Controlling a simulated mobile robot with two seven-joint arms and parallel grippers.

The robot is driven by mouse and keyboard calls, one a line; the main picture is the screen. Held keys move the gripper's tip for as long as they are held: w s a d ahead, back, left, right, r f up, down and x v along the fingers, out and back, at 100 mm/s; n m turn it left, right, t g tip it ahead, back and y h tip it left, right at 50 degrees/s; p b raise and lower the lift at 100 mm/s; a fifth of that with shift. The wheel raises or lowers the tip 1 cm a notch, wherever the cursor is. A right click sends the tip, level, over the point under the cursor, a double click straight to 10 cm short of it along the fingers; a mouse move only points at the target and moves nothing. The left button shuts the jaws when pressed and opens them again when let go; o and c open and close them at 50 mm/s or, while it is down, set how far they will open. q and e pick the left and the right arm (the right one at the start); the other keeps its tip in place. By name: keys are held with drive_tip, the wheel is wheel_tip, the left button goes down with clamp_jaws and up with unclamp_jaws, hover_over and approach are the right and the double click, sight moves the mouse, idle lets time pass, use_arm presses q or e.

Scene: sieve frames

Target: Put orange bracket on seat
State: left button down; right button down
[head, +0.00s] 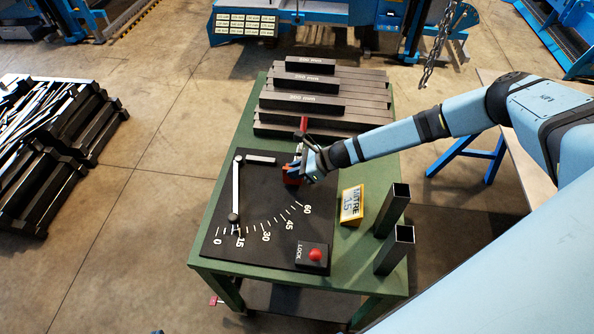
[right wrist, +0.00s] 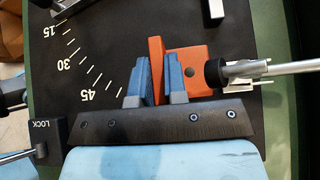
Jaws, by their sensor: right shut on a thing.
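The orange bracket (right wrist: 195,64) is an L-shaped piece with a hole in its plate. My right gripper (right wrist: 157,68) is shut on its upright flange, one blue finger on each side. In the head view the bracket (head: 290,179) shows partly behind my right gripper (head: 297,168), over the right side of the black board (head: 245,200). A rod with a black round tip (right wrist: 213,73) is against or just over the bracket's plate. A pale-edged part (right wrist: 240,86) lies under the rod; I cannot tell whether it is the seat or whether the bracket touches the board.
The board has a pivoting bar (head: 236,188) near 15 on its angle scale and a red lock knob (head: 315,255). A yellow sign (head: 352,204) and two upright black tubes (head: 396,245) stand at right. Black bars (head: 325,95) fill the back of the green table (head: 215,235).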

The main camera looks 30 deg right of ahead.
drive_tip(key=shift+s+d+f, duration=0.1)
drive_tip(key=shift+d+f, duration=0.05)
drive_tip(key=shift+f, duration=0.35)
drive_tip(key=shift+f, duration=0.15)
drive_tip(key=c, duration=1.2)
unclamp_jaws()
drive_tip(key=shift+o, duration=0.2)
drive_tip(key=shift+r, duration=0.25)
drive_tip(key=v, duration=1.2)
